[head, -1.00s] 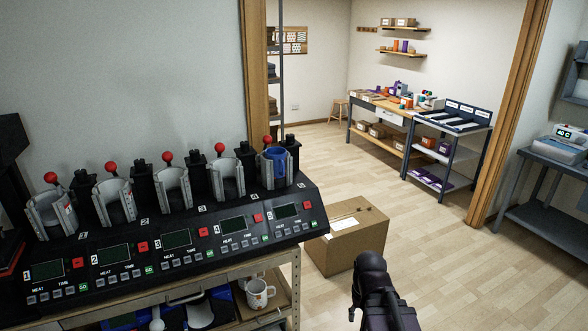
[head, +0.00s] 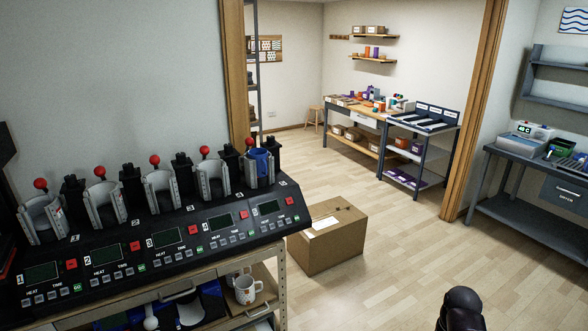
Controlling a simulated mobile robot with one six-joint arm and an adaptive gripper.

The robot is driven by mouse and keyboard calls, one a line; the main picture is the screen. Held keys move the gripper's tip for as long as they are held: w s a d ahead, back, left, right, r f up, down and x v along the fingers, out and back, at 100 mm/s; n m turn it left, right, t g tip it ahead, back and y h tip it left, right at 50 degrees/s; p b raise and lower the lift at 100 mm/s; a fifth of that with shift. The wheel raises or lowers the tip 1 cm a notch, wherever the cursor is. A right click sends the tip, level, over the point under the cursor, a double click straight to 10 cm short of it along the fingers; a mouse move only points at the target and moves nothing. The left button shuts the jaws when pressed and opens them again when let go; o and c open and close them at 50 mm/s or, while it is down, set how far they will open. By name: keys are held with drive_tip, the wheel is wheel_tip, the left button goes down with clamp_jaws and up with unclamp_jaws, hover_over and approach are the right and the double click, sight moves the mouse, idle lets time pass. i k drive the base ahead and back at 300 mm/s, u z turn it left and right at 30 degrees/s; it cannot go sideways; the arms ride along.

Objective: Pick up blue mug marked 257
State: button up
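A blue mug (head: 261,162) sits in the rightmost clamp of the mug press (head: 150,265), at the station numbered 5. I cannot read a marking on it. The other clamps of the press look empty. A dark part of my arm (head: 461,311) shows at the bottom right, well apart from the mug. The fingertips cannot be made out, so I cannot tell whether my gripper is open or shut.
A cardboard box (head: 327,236) stands on the floor right of the press. White mugs (head: 246,289) stand on the shelf under it. A doorway leads to a workbench (head: 366,116). A grey table (head: 530,180) is at the right.

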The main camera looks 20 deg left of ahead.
sight(260, 164)
drive_tip(key=z, duration=0.35)
drive_tip(key=k, duration=0.75)
drive_tip(key=z, duration=0.45)
drive_tip(key=i, duration=1.9)
drive_tip(key=u, duration=0.95)
drive_tip(key=i, duration=0.6)
drive_tip(key=u, duration=0.75)
drive_tip(key=i, duration=0.65)
drive_tip(key=u, duration=0.3)
